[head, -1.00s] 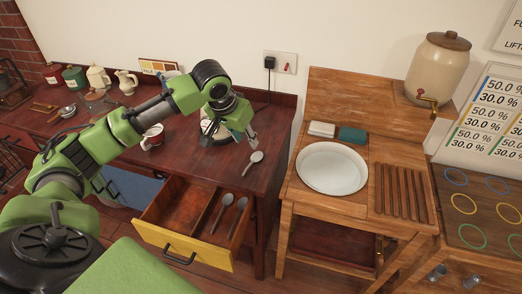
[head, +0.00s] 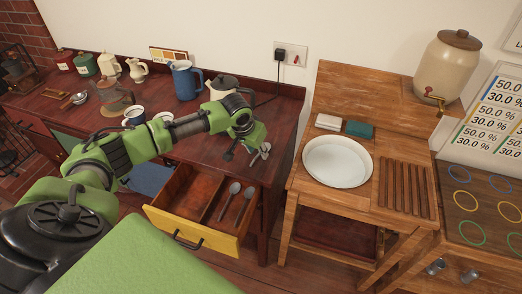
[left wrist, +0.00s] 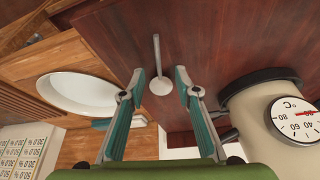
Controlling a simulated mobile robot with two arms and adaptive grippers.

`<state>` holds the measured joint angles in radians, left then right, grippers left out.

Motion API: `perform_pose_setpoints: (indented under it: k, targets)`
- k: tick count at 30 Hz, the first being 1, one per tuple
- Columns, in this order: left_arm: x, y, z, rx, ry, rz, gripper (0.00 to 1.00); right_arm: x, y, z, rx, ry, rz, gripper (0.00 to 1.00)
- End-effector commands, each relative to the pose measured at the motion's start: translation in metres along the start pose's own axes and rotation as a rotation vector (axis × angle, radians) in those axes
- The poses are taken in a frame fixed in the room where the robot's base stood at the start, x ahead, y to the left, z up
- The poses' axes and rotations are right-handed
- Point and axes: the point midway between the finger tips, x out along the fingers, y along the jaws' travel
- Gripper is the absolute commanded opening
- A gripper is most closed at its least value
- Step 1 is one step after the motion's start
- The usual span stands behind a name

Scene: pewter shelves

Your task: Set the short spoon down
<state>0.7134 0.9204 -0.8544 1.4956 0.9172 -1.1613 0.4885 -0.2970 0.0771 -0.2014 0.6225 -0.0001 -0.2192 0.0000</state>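A grey metal spoon (head: 265,149) lies on the dark red wooden counter near its right end, partly hidden by my left gripper (head: 248,152). In the left wrist view the spoon (left wrist: 157,60) shows whole, its bowl between the spread fingertips of my left gripper (left wrist: 160,76). The fingers are open, with clear gaps on both sides of the spoon. Two more spoons (head: 235,188) lie in the open yellow-fronted drawer (head: 190,236) below. I cannot tell from length alone which spoon is the short one. My right gripper is not in view.
A kettle with a dial thermometer (left wrist: 300,116) stands close beside the left gripper. A blue jug (head: 183,80) and white mugs (head: 134,116) stand on the counter.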

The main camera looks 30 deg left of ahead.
Motion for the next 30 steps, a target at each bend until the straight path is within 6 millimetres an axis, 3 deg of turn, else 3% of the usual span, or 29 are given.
perform_pose_setpoints:
  k: [10, 14, 30]
  targets:
    - [0.0106, 0.0000, 0.0002, 0.001, 0.001, -0.001, 0.30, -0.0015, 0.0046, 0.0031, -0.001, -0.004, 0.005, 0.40]
    - [0.0104, 0.0000, 0.0002, 0.001, 0.001, 0.000, 0.00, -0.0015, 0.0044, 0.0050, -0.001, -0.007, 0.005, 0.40]
    - [0.0028, -0.0003, -0.0041, 0.000, 0.004, 0.000, 0.00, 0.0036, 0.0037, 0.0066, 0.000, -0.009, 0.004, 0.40]
